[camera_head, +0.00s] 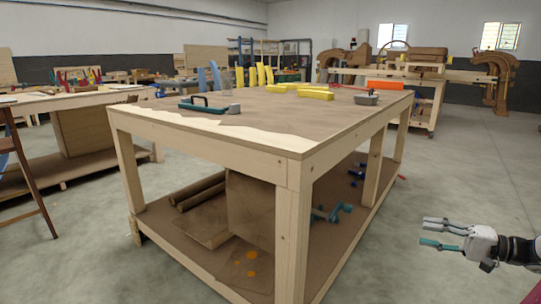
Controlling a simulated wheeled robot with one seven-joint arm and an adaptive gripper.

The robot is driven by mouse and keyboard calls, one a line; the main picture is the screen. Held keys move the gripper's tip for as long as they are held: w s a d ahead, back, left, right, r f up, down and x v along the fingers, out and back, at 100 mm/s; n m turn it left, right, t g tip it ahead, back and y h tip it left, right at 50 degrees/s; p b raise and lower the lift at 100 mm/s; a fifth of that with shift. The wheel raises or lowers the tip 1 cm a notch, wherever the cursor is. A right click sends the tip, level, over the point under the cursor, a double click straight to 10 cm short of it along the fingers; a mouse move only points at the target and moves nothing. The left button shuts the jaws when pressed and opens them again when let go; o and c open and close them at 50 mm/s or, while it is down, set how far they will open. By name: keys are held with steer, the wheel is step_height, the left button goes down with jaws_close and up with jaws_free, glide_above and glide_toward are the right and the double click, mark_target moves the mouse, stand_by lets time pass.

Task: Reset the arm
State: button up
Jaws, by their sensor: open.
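My gripper (443,234) is at the lower right of the head view, out over the open floor. It points left, toward the wooden table, and stands apart from it. Its fingers are spread and nothing is between them. The rest of my arm runs off the right edge of the view.
A large wooden table (311,137) fills the middle, with yellow pieces (316,94) and a teal-handled tool (203,105) on top. Its lower shelf (200,262) holds boards and rolls. A workbench (437,75) stands at the back right. Grey floor (470,170) is clear on the right.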

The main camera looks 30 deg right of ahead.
steer(key=w+a+r+n+g+y, duration=0.1)
steer(key=w+a+r+n+g, duration=0.2)
steer(key=a, duration=0.6)
steer(key=w+a+r+g, duration=0.4)
steer(key=a+g, duration=0.1)
steer(key=a, duration=0.3)
steer(key=w+a+r+n+g+y, duration=0.1)
steer(key=w+a+r+n+g, duration=0.2)
steer(key=a, duration=0.6)
steer(key=s+a+r+n+g+h, duration=0.1)
steer(key=s+a+r+g+h, duration=0.15)
steer(key=a, duration=0.45)
steer(key=s+a+r+n+g+h, duration=0.1)
steer(key=s+a, duration=0.3)
steer(key=a, duration=0.2)
steer(key=s+a+r+n+g+h, duration=0.1)
steer(key=s+a+g+h, duration=0.1)
steer(key=s+a, duration=0.35)
steer(key=s+a+f+n+t+h, duration=0.1)
steer(key=s+a+h, duration=0.1)
steer(key=s, duration=0.3)
steer(key=s+a+f+n+t+h, duration=0.1)
steer(key=s+a+f+h, duration=0.15)
steer(key=s, duration=0.35)
step_height(320, 180, up, 35)
steer(key=d+t+p, duration=0.1)
steer(key=t+p, duration=0.2)
steer(key=p, duration=2.9)
steer(key=shift+w, duration=0.15)
steer(key=shift+t, duration=0.25)
